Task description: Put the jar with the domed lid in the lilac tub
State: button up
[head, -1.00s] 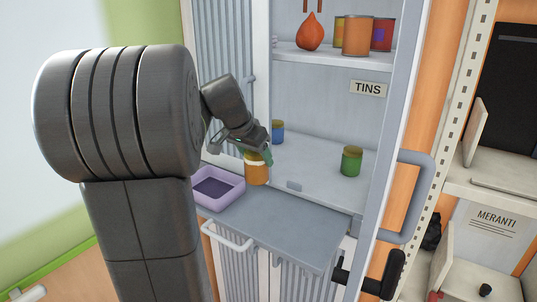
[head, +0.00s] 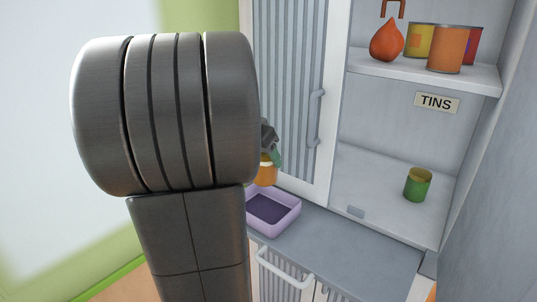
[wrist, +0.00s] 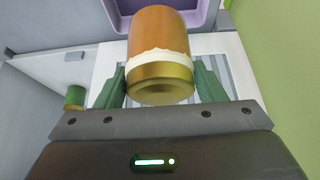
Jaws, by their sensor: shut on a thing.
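My gripper (head: 271,152) is shut on an orange jar (head: 266,172) with a white band and a gold-brown lid. In the wrist view the jar (wrist: 160,45) sits between my green fingers, its lid end toward the camera; I cannot clearly tell whether the lid is domed. The lilac tub (head: 284,222) stands on the grey counter, its dark floor bare where visible. The jar is held up near the tub's back left; my arm hides part of both. In the wrist view the tub's rim (wrist: 203,14) shows beyond the jar.
A green tin (head: 417,185) stands on the lower cabinet shelf (head: 375,200). An orange tin (head: 445,50), others and a red-orange teardrop-shaped thing (head: 386,40) are on the upper shelf. A ribbed door (head: 290,90) stands behind the jar. The counter (head: 350,250) right of the tub is clear.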

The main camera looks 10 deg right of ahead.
notch_tip(320, 180, down, 10)
jog(key=b, duration=0.9)
jog(key=shift+f, duration=0.2)
jog(key=shift+f+b, duration=0.55)
jog(key=shift+b, duration=0.05)
dwell(0.4)
jog(key=o, duration=1.3)
jog(key=shift+r, duration=0.1)
jog(key=v, duration=1.3)
jog(key=shift+a+r, duration=0.1)
jog(key=shift+r, duration=0.25)
